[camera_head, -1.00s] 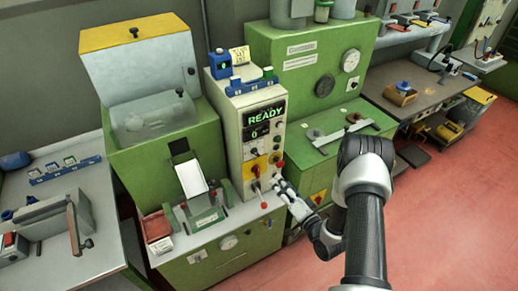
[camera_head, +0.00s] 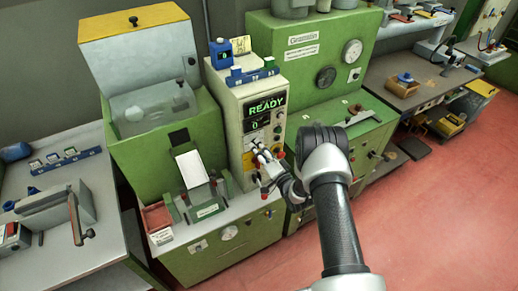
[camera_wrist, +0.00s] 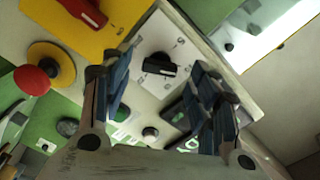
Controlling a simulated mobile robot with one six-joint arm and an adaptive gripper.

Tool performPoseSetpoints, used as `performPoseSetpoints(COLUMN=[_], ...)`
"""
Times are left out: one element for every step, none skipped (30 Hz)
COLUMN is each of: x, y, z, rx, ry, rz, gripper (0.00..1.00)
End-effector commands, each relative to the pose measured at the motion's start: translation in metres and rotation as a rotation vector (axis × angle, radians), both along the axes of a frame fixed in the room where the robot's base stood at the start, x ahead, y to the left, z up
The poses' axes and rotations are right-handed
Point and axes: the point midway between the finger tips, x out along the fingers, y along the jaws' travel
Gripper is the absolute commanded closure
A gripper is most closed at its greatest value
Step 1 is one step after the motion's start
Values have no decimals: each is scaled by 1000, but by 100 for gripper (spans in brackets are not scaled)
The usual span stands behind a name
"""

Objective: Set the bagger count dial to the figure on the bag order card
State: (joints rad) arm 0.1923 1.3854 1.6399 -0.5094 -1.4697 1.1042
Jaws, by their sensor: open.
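The bagger (camera_head: 232,110) is a cream cabinet with a lit panel reading READY and 0. A dial with a black knob (camera_wrist: 158,68) on a white plate with figures shows in the wrist view; I take it as the count dial. My gripper (camera_wrist: 158,75) is open, its two blue-grey fingers on either side of the knob with gaps, not visibly touching it. In the head view my gripper (camera_head: 260,158) is at the panel's lower part and covers the dial.
A red switch (camera_wrist: 86,10) on a yellow plate and a red mushroom button (camera_wrist: 30,79) are close to the dial. A blue box (camera_head: 220,53) stands on the bagger. A green machine (camera_head: 305,70) stands to its right; red floor is clear in front.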

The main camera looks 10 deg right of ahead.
Motion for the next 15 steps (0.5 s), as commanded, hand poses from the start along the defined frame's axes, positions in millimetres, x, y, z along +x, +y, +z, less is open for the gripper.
performPoseSetpoints(x=[5, 8, 11, 13, 14, 15, 16, 16, 17, 17, 17, 17, 17, 17, 17], y=[2, 3, 4, 5, 5, 5, 6, 6, 6, 6, 6, 6, 6, 6, 6], z=[-1, 0, 0, 0, 0, 0, 0, 0, 0, 0, 0, 0, 0, 0, 0], rx=[-1, -1, -1, -1, -1, 0, 0, 0, 0, 0, 0, 0, 0, 0, 0], ry=[-1, -1, -1, -1, 0, 1, 1, 1, 1, 1, 1, 1, 1, 1, 1], rz=[1, 1, 2, 1, 1, 0, 0, 0, 0, 0, 0, 0, 0, 0, 0], gripper=[45, 45, 45, 45, 45, 45, 45, 45, 45, 45, 45, 45, 45, 45, 46])
